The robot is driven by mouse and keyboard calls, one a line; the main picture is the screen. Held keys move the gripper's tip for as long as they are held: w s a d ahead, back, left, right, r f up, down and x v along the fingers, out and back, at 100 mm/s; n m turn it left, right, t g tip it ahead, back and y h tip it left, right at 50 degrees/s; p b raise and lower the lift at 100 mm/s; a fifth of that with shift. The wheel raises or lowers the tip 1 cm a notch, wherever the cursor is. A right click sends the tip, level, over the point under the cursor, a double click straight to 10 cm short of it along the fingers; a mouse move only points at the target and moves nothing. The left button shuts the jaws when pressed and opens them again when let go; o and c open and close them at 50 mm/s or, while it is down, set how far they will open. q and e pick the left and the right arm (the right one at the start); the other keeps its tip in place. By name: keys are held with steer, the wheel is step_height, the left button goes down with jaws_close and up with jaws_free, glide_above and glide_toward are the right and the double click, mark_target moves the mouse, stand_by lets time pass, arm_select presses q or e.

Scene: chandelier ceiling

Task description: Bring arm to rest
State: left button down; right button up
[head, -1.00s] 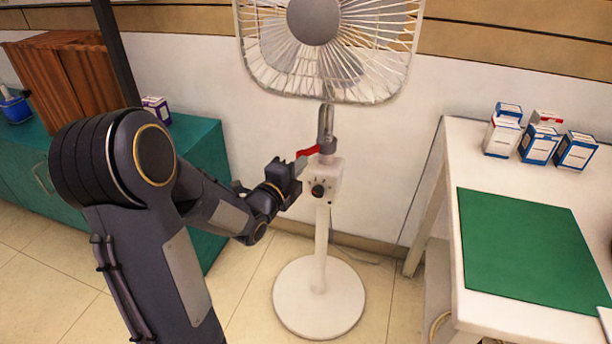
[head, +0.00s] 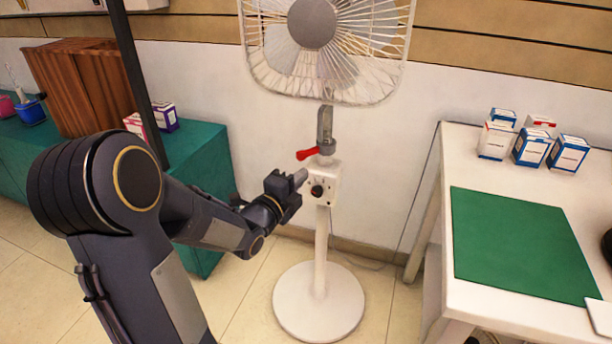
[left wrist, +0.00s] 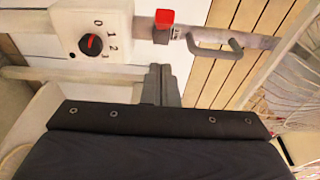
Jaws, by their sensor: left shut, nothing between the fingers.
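A white pedestal fan (head: 320,240) stands on the floor ahead of me. It has a control box (head: 330,185) with a black knob (head: 317,190) and a red lever (head: 308,154) on its pole. My left gripper (head: 300,178) is shut and empty at the left side of the control box, below the red lever. In the left wrist view, the gripper's fingertips (left wrist: 161,84) show together near the control box (left wrist: 105,28), knob (left wrist: 91,44) and red lever (left wrist: 164,17). I cannot tell whether they touch the fan. My right gripper is not in view.
A white table (head: 437,185) with a green mat (head: 515,245) and several small boxes (head: 530,148) stands at the right. A teal cabinet (head: 205,155) with a wooden box (head: 80,88) is at the left. Tiled floor (head: 245,290) lies between them.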

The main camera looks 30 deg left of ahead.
arm_select(q)
steer(key=s, duration=0.7)
steer(key=shift+a, duration=0.35)
steer(key=s+d+f+n+g+h+p, duration=0.1)
steer(key=s+d+n+g+h, duration=0.1)
steer(key=s+d+n+g, duration=0.55)
steer(key=s+d+f+n+g+h+p, duration=0.15)
steer(key=s+d+n+g, duration=0.35)
steer(key=s+d+n, duration=0.55)
step_height(320, 180, up, 27)
steer(key=s+a+n+p, duration=0.1)
steer(key=a+p, duration=0.1)
steer(key=p, duration=2.4)
steer(key=shift+s+f+h, duration=0.2)
steer(key=shift+s+h, duration=0.1)
steer(key=shift+h, duration=0.15)
